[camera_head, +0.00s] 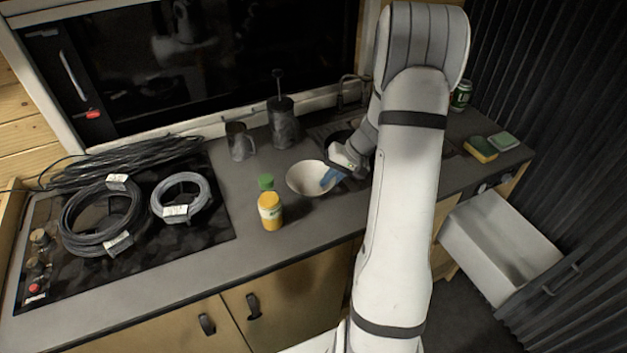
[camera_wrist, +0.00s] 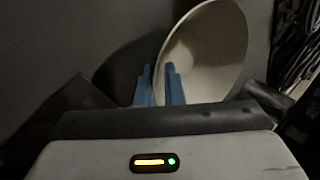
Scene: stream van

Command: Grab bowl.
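The white bowl (camera_head: 303,180) is on the grey counter near its middle in the head view. My gripper (camera_head: 331,178) is at the bowl's right side, with its blue fingers at the rim. In the wrist view the bowl (camera_wrist: 215,50) shows as a large pale round shape. The two blue fingers of my gripper (camera_wrist: 159,86) stand close together at its left edge. The rim runs down between them, the right finger in front of the bowl's inside and the left one outside. A narrow gap shows, and I cannot tell whether both fingers press on the wall.
A yellow-orange jar (camera_head: 271,212) and a green-topped item (camera_head: 265,182) stand left of the bowl. A grey mug (camera_head: 240,142) and a dark press-like pot (camera_head: 282,122) stand behind. Cable coils (camera_head: 103,217) cover the hob at left. Sponges (camera_head: 481,149) lie at right; an open drawer (camera_head: 500,248) juts out below.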

